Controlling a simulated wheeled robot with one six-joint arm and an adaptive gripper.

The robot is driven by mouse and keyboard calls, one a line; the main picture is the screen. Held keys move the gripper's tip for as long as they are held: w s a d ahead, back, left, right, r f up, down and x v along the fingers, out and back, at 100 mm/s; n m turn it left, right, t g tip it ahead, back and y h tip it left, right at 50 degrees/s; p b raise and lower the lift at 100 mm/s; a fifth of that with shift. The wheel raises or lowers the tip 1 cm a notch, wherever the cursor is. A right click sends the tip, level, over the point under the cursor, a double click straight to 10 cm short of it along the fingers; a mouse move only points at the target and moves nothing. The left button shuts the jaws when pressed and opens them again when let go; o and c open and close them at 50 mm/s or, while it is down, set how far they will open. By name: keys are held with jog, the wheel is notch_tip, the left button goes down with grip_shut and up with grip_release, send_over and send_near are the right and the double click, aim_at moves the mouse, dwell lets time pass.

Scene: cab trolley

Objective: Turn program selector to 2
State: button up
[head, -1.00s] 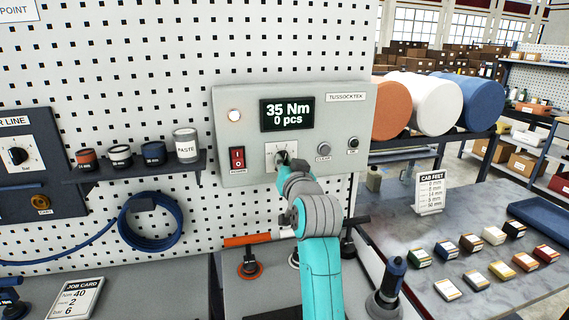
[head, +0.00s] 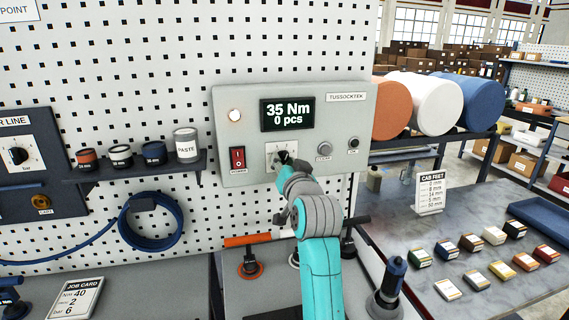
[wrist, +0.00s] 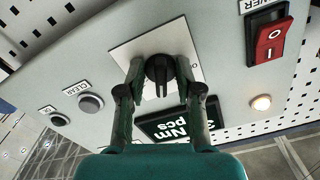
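The program selector is a black knob (wrist: 159,70) on a pale square plate (head: 271,157) of the grey control panel (head: 226,104). In the wrist view, which is turned roughly upside down, my gripper (wrist: 160,68) has one finger on each side of the knob. Small gaps show between fingers and knob, so it looks open around it. In the head view my gripper (head: 286,160) is at the plate and hides most of the knob and its marks. The display (head: 287,114) reads 35 Nm, 0 pcs. The job card (head: 76,298) reads Nm 40, 2 and bar 6.
A red power switch (head: 237,158) is left of the selector. The clear button (head: 323,149) and another button (head: 353,143) are to its right. A round lamp (head: 234,115) is at the upper left. Below, an orange-handled tool (head: 248,240) and other upright tools stand on the bench.

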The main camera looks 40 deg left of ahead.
jog(key=v, duration=1.2)
dwell(0.6)
